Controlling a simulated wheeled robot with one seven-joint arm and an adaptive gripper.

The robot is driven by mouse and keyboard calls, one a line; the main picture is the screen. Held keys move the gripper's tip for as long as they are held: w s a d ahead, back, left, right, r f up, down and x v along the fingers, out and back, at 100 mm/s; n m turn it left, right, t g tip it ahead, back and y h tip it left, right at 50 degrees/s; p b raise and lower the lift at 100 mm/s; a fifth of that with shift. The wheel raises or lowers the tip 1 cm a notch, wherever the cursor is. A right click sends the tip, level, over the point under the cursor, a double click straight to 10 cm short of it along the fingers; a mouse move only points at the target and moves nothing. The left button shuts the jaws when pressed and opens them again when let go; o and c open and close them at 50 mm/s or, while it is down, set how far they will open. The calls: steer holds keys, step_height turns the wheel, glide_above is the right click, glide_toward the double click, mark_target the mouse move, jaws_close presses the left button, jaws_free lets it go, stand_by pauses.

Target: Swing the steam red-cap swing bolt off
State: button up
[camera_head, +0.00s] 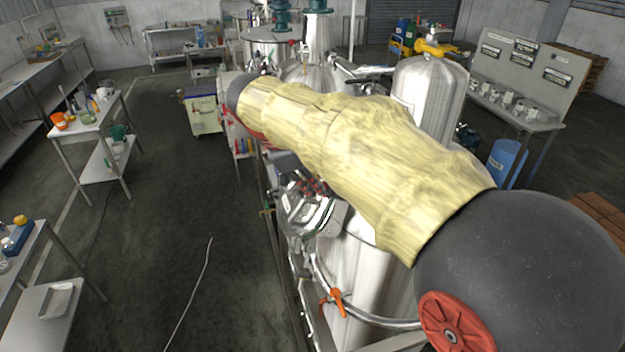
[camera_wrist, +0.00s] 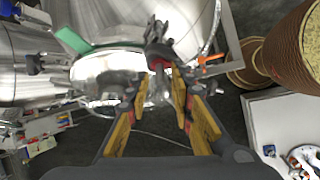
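The steam red-cap swing bolt appears to be the dark bolt with a dull red part (camera_wrist: 158,63) at the upper middle of the wrist view. It stands beside a shiny round metal cover (camera_wrist: 105,66) on a steel tank (camera_head: 365,275). My gripper (camera_wrist: 160,92) has its two yellow-padded fingers apart, with the bolt just beyond and between the tips. I cannot tell whether either finger touches it. In the head view my gripper is mostly hidden behind my arm, and the bolt cannot be made out clearly there.
An orange valve handle (camera_head: 337,300) sits on a pipe low on the tank; the wrist view also shows an orange handle (camera_wrist: 210,59). A green bar (camera_wrist: 72,40) lies near the cover. Another steel vessel (camera_head: 430,90) stands behind my arm. Floor (camera_head: 190,230) at left is mostly clear.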

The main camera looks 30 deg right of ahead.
jaws_close()
stand_by(0.7)
